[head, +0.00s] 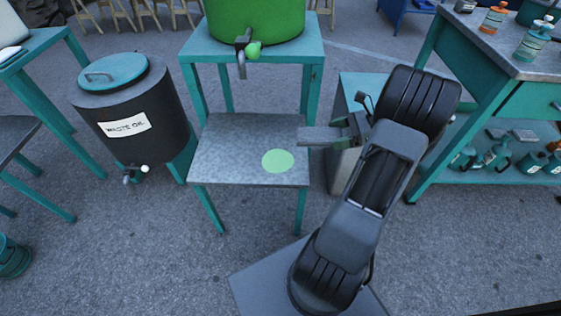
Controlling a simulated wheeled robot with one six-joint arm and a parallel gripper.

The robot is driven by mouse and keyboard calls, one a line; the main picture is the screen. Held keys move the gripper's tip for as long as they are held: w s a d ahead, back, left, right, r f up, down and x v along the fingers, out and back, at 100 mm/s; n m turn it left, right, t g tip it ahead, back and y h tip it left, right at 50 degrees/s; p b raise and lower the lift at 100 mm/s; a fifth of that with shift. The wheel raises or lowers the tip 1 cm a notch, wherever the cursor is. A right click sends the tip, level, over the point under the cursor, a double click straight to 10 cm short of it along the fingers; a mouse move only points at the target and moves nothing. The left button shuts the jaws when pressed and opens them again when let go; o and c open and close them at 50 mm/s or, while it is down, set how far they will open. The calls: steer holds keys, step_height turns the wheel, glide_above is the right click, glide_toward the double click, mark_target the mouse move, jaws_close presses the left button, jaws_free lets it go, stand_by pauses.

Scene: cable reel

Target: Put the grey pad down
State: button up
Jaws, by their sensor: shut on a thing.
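My gripper (348,132) is shut on the grey pad (318,136), a flat grey piece that sticks out to the left from the jaws. The pad is at the right edge of a low grey-topped stand (225,148) with teal legs. A pale green disc (277,161) lies on the stand top, in front and to the left of the pad. The pad appears to be above the stand top; I cannot tell its exact height. Its right end is hidden by the jaws.
A green tank (270,18) with a tap stands on the teal upper shelf behind the low top. A dark "WASTE OIL" drum (130,115) stands at left. A teal workbench (470,95) with bottles is at right. The left part of the low top is clear.

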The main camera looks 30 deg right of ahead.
steer(key=b+x, duration=0.1)
steer(key=x, duration=0.2)
steer(key=b+x, duration=0.1)
steer(key=x, duration=0.1)
steer(key=f+b+x, duration=0.1)
steer(key=x, duration=0.2)
steer(key=shift+w+d+f, duration=0.1)
steer(key=shift+w+d, duration=0.1)
steer(key=shift+w, duration=0.3)
steer(key=b, duration=0.3)
glide_above(293, 161)
steer(key=f, duration=0.5)
steer(key=shift+s+d, duration=0.15)
steer(key=shift+d, duration=0.1)
steer(key=shift+a+f, duration=0.2)
steer(key=shift+f, duration=0.1)
steer(key=shift+w+a+f+b, duration=0.1)
steer(key=shift+w+f+b, duration=0.05)
steer(key=shift+f+b, duration=0.55)
steer(key=shift+w+f+b, duration=0.1)
steer(key=shift+f+b, duration=0.45)
steer(key=shift+f, duration=0.3)
steer(key=shift+f, duration=0.15)
steer(key=o, duration=0.9)
steer(key=shift+o, duration=0.2)
